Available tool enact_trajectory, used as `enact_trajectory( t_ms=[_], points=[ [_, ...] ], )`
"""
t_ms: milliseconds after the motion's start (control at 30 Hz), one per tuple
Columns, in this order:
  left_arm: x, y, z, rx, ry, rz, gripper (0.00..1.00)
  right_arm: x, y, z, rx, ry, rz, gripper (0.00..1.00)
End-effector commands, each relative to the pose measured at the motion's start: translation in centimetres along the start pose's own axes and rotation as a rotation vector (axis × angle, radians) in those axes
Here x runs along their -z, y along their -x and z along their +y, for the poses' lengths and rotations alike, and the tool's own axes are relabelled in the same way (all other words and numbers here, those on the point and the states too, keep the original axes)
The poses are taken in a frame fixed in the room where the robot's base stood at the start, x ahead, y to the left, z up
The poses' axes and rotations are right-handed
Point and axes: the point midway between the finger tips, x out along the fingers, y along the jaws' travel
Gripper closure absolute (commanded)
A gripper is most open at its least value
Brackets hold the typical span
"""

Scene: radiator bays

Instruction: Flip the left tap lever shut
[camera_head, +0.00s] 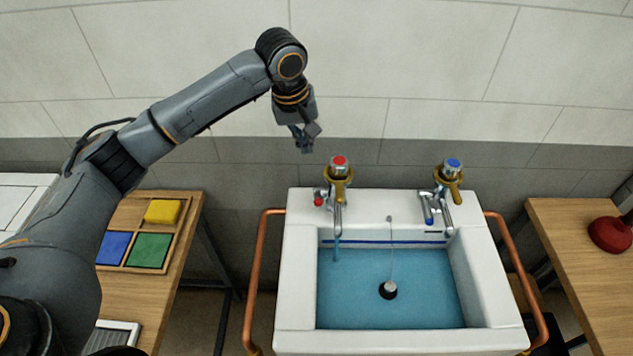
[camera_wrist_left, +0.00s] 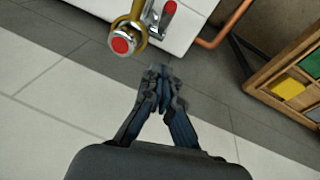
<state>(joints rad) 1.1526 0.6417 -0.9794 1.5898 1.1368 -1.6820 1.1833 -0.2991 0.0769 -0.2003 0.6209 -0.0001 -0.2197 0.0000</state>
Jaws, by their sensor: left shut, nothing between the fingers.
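The left tap (camera_head: 338,178) has a red-topped cap and a red-tipped lever (camera_head: 320,200). It stands at the back left of the white sink (camera_head: 299,262), and water runs from its spout into the basin. In the left wrist view the tap's red cap (camera_wrist_left: 121,45) is at the top, with the red-tipped lever (camera_wrist_left: 169,8) beside it. My left gripper (camera_head: 306,147) is shut and empty, up and to the left of the tap, apart from it. The left wrist view shows its fingertips (camera_wrist_left: 160,73) together below the tap. My right gripper is out of view.
The right tap (camera_head: 449,180) has a blue top. Blue water (camera_head: 420,290) fills the basin around a chained plug (camera_head: 388,289). Copper pipes (camera_head: 259,265) flank the sink. A wooden bench with a color-block tray (camera_head: 176,225) is left; a red plunger (camera_head: 611,234) is right.

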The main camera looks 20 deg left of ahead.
Motion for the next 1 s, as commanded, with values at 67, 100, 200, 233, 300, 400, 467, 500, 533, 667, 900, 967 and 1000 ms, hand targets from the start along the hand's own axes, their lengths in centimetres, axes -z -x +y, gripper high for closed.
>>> enact_trajectory(
  t_ms=[67,100,200,233,300,400,467,500,533,667,900,967,1000],
  points=[
    [0.0,0.0,0.0,0.000,-0.001,0.000,1.00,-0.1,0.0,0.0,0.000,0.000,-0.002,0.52],
    [0.0,0.0,0.0,0.000,-0.001,0.000,1.00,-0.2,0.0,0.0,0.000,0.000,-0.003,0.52],
    [0.0,-0.1,0.0,0.000,-0.002,0.000,1.00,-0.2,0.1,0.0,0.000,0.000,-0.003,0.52],
    [0.0,-0.2,0.0,0.000,-0.002,0.000,1.00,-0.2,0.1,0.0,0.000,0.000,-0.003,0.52],
    [0.0,-0.7,0.0,0.002,-0.001,-0.002,1.00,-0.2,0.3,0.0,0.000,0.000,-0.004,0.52],
    [-0.1,-2.0,0.0,0.002,-0.001,-0.003,1.00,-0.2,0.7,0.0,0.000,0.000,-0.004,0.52],
    [-0.1,-3.1,0.0,0.003,-0.001,-0.004,1.00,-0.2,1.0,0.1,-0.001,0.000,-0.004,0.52],
    [0.0,-3.9,0.0,0.003,-0.001,-0.003,1.00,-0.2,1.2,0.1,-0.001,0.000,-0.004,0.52],
    [-0.1,-4.5,0.0,0.003,-0.002,-0.003,1.00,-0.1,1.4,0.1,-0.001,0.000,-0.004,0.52],
    [-0.1,-7.4,0.0,0.003,-0.002,-0.003,1.00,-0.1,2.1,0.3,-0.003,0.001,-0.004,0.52],
    [-1.4,-11.1,0.0,0.001,-0.006,-0.001,1.00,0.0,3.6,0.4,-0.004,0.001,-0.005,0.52],
    [-1.9,-11.7,0.0,0.001,-0.005,0.000,1.00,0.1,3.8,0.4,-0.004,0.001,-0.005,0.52],
    [-2.2,-12.0,0.0,0.001,-0.004,0.000,1.00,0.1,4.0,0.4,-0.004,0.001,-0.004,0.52]
  ],
)
